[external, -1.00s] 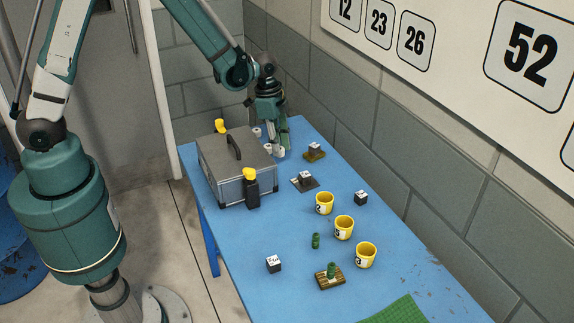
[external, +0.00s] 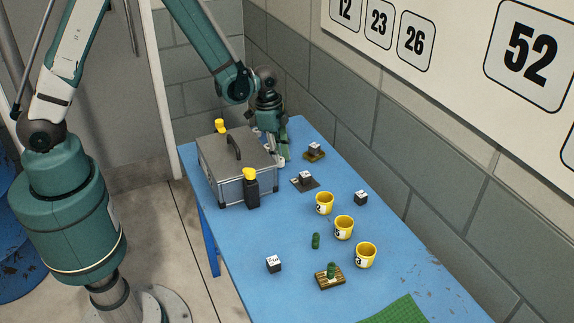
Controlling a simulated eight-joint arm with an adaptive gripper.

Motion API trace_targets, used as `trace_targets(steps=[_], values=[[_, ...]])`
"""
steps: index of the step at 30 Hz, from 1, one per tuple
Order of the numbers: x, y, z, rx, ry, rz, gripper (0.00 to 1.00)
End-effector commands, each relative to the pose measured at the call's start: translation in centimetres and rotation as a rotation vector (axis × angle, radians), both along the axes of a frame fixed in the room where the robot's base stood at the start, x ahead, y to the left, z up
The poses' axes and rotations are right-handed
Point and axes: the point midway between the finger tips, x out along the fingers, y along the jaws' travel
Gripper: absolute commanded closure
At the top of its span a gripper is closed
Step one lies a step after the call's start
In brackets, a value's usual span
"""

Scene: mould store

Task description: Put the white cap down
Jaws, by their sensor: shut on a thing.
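My gripper (external: 276,152) is at the far end of the blue table, close beside the right rear side of the grey box. It points down and is shut on the white cap (external: 281,162). Only a small white piece of the cap shows at the fingertips, low over the table. The fingers and the box hide the rest, and I cannot tell whether the cap touches the table.
The grey box (external: 222,160) with a dark handle stands left of my gripper. Small blocks on dark bases (external: 305,181) and (external: 314,151) lie to the right. Yellow cups (external: 344,228) stand nearer the front.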

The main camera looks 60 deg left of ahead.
Motion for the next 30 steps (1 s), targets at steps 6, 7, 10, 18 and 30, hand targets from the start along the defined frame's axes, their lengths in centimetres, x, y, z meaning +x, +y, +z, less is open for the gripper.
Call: trace_targets(steps=[6, 7, 10, 18, 30], values=[[-0.02, 0.00, -0.50, 0.000, 0.000, 0.000, 0.85], [-0.02, 0.00, -0.50, 0.000, 0.000, 0.000, 0.85], [-0.02, 0.00, -0.49, 0.000, 0.000, 0.000, 0.85], [-0.02, 0.00, -0.93, 0.000, 0.000, 0.000, 0.85], [-0.02, 0.00, -0.78, 0.000, 0.000, 0.000, 0.65]])
